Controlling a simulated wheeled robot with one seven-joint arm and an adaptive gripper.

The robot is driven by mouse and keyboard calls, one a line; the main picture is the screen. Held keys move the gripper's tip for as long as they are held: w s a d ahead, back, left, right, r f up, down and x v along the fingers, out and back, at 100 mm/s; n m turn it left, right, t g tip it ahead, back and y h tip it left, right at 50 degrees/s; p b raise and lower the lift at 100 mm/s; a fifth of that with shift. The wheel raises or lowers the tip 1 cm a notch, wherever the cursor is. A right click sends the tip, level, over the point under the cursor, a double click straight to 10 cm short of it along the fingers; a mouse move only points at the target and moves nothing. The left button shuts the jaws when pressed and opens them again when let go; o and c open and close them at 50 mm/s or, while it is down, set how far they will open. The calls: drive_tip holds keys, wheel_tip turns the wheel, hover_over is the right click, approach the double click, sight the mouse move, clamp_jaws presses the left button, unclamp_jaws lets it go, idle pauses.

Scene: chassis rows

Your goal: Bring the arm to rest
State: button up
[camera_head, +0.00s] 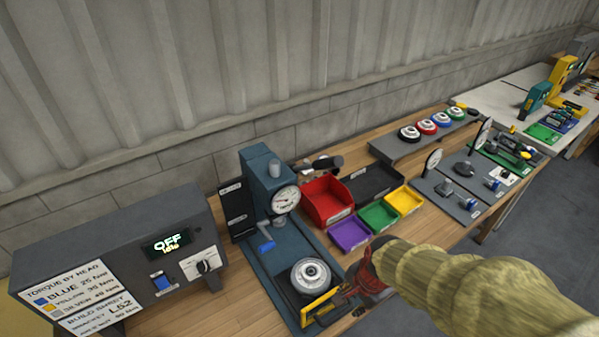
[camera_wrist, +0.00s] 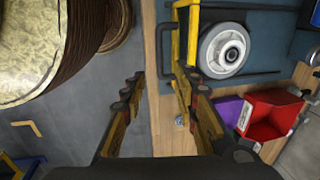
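My arm (camera_head: 470,285), in a quilted tan cover, reaches in from the lower right in the head view. My gripper (camera_head: 338,305) is low at the front edge of the bench, beside the blue press. The guard also shows in the head view (camera_head: 317,306).
The blue press (camera_head: 265,200) holds a silver wheel (camera_head: 310,275). A grey control box (camera_head: 120,260) reading OFF stands left. Red (camera_head: 327,201), purple (camera_head: 349,234), green (camera_head: 379,216) and yellow (camera_head: 404,200) bins sit behind my gripper. Open floor (camera_head: 560,215) lies right of the bench.

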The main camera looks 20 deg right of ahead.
drive_tip(key=a+r+n+t, duration=0.1)
drive_tip(key=a+r+n, duration=0.1)
drive_tip(key=r+n, duration=0.5)
drive_tip(key=a+r+n+t, duration=0.2)
drive_tip(key=r+n, duration=0.5)
drive_tip(key=r, duration=0.7)
drive_tip(key=shift+s+a+n+t+h, duration=0.3)
drive_tip(key=shift+a+n, duration=0.1)
drive_tip(key=shift+a, duration=0.25)
